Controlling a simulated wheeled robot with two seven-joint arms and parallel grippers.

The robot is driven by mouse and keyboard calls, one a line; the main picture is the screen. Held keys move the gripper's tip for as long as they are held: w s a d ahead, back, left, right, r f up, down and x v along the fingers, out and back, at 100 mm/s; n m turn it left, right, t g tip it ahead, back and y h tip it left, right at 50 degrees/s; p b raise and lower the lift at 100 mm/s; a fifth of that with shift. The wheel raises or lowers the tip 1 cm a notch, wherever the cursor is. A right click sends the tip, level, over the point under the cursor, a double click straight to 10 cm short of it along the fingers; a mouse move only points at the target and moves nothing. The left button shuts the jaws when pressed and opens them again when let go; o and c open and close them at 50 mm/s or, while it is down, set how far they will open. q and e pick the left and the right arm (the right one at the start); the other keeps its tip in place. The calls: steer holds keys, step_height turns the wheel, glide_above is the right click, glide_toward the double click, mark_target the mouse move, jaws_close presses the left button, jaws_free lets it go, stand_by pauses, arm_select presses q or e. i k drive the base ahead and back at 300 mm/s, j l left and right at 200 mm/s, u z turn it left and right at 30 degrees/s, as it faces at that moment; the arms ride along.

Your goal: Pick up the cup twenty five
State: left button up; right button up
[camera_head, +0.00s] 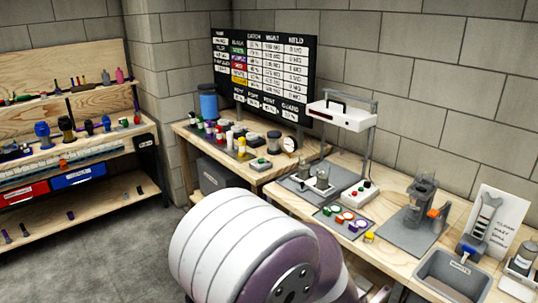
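I cannot make out a cup marked twenty five; any number on the small containers is too small to read. Several small containers with red, white and yellow parts (222,137) stand on the left part of the wooden workbench (258,178). Two small metal cylinders (322,180) stand on a grey plate (298,187) near the bench's middle. Round pieces in green, red and purple (347,216) lie on a dark mat in front. Neither of my grippers shows. A large white and purple part, apparently my own arm, covers the lower middle and hides some of the bench front.
A white raised unit (341,116) stands behind the plate. A shelf rack (75,190) is at the left. Grey floor between is clear.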

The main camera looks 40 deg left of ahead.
mark_target(370, 235)
steer(key=j+u, duration=0.1)
steer(key=j, duration=0.65)
steer(key=i+j, duration=0.1)
steer(key=j, duration=0.65)
steer(key=j+u, duration=0.15)
steer(key=j, duration=0.6)
steer(key=i+j+u, duration=0.1)
steer(key=j, duration=0.65)
